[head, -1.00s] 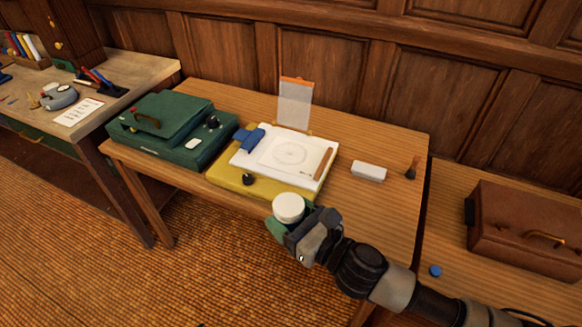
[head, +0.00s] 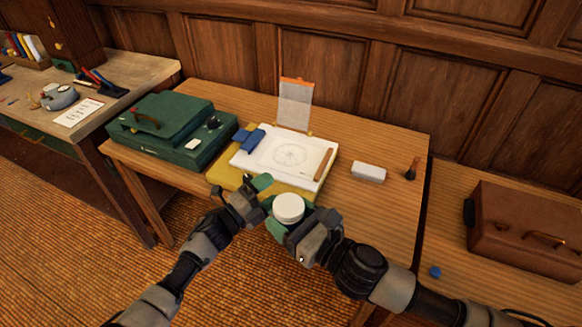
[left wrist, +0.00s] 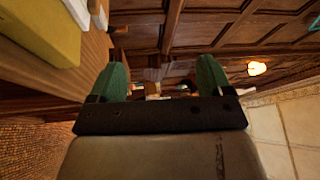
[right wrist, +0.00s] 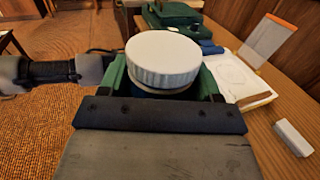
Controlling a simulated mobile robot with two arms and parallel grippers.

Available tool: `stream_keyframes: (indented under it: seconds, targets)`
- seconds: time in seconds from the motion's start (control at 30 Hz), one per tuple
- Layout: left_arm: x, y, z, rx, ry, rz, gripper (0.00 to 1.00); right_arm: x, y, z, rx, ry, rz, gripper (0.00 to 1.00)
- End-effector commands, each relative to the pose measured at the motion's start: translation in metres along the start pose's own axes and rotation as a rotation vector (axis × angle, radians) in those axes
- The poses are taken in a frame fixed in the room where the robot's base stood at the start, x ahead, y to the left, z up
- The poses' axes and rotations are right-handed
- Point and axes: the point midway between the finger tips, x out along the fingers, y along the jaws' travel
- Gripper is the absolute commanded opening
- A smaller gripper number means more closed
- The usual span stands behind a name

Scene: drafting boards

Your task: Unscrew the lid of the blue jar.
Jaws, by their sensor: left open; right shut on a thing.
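The white ribbed lid (head: 288,207) sits on top of the jar, and it also shows in the right wrist view (right wrist: 163,57). Under it a narrow part of the dark blue jar (right wrist: 165,97) shows; the rest is hidden by the lid and gripper. My right gripper (head: 291,221) is shut on the jar and holds it upright in front of the table's near edge. My left gripper (head: 261,192) is just left of the lid, apart from it. In the left wrist view its green fingers (left wrist: 161,78) are wide apart with nothing between them.
The table (head: 385,215) behind bears a yellow board (head: 226,178) with a white drawing sheet (head: 310,150), a green case (head: 170,145) and a white block (head: 368,171). A brown case (head: 525,220) and a small blue thing (head: 435,272) are at right.

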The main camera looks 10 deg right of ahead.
Motion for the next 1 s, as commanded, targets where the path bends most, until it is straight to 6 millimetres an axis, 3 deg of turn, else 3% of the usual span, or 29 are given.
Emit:
stream_keyframes:
  seconds: [0.03, 0.1, 0.3, 0.43, 0.6, 0.8, 1.0]
  targets:
    - [0.014, -0.022, -0.009, 0.082, 0.075, -0.024, 0.80, 0.000, 0.000, 0.001, -0.001, -0.003, 0.001, 0.00]
    - [0.030, -0.049, -0.026, 0.201, 0.186, -0.051, 0.80, 0.000, 0.000, 0.001, -0.001, -0.003, 0.001, 0.00]
    - [0.062, -0.119, -0.090, 0.601, 0.559, -0.132, 0.80, 0.000, 0.000, 0.001, -0.001, -0.003, 0.001, 0.00]
    - [0.066, -0.157, -0.141, 0.946, 0.884, -0.177, 0.80, 0.000, 0.000, 0.001, -0.001, -0.003, 0.000, 0.00]
    - [0.047, -0.179, -0.187, 1.400, 1.347, -0.181, 0.80, 0.000, 0.000, 0.001, -0.001, -0.003, 0.001, 0.00]
    - [0.014, -0.193, -0.192, 1.821, 1.869, -0.072, 0.80, 0.000, 0.000, 0.001, -0.001, -0.003, 0.001, 0.00]
    - [-0.005, -0.204, -0.175, 2.020, 2.258, 0.126, 0.80, 0.000, 0.000, 0.001, -0.001, -0.002, 0.000, 0.00]
